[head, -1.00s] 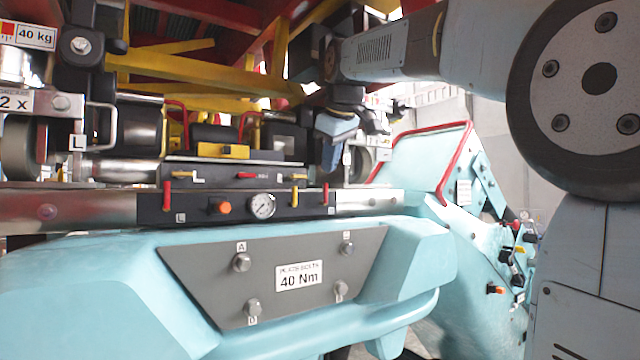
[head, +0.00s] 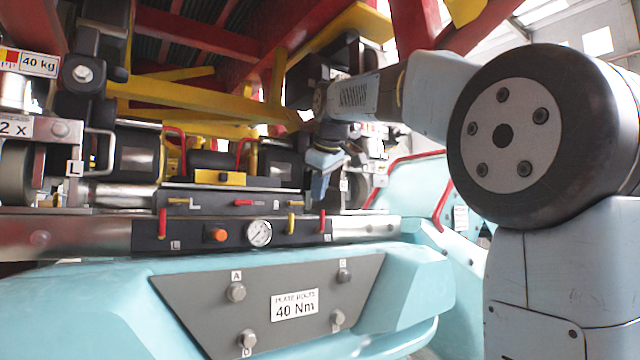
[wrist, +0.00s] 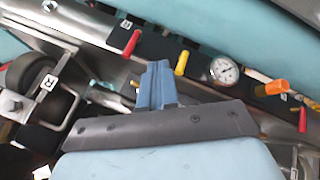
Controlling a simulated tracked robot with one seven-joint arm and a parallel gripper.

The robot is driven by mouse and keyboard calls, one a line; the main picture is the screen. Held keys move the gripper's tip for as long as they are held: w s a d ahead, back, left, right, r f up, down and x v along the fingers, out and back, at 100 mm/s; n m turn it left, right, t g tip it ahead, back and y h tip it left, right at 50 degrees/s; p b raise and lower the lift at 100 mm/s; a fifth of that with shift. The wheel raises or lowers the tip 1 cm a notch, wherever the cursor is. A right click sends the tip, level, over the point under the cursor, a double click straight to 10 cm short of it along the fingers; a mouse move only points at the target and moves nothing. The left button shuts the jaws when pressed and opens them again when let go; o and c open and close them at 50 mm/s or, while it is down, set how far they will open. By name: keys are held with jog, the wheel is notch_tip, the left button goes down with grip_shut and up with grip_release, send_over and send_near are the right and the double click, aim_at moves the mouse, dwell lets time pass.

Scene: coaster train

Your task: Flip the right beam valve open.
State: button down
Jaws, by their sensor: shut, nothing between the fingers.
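The beam panel (head: 195,240) is a dark strip with a red lever (head: 322,222) at its right end, by an R label. A yellow lever (head: 291,223) stands just left of it. In the wrist view this red lever (wrist: 131,42) and the yellow lever (wrist: 181,64) show beyond my fingertips. My gripper (head: 319,190) has blue fingers, shut and empty, pointing down just above the panel's right end. In the wrist view my gripper (wrist: 158,72) ends close to both levers, apart from the red one. Whether it touches the yellow one I cannot tell.
A pressure gauge (head: 260,233) and an orange knob (head: 221,235) sit left along the panel, with another red lever (head: 163,222) by an L label. A raised upper panel (head: 215,200) with small handles stands behind. Yellow beams (head: 190,98) cross above.

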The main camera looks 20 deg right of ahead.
aim_at(320, 220)
jog(key=x, duration=0.6)
jog(key=shift+f, duration=0.1)
jog(key=shift+w+d, duration=0.8)
jog(key=shift+w, duration=0.15)
jog(key=shift+w+d, duration=0.45)
jog(key=shift+w, duration=0.15)
jog(key=shift+a, duration=0.1)
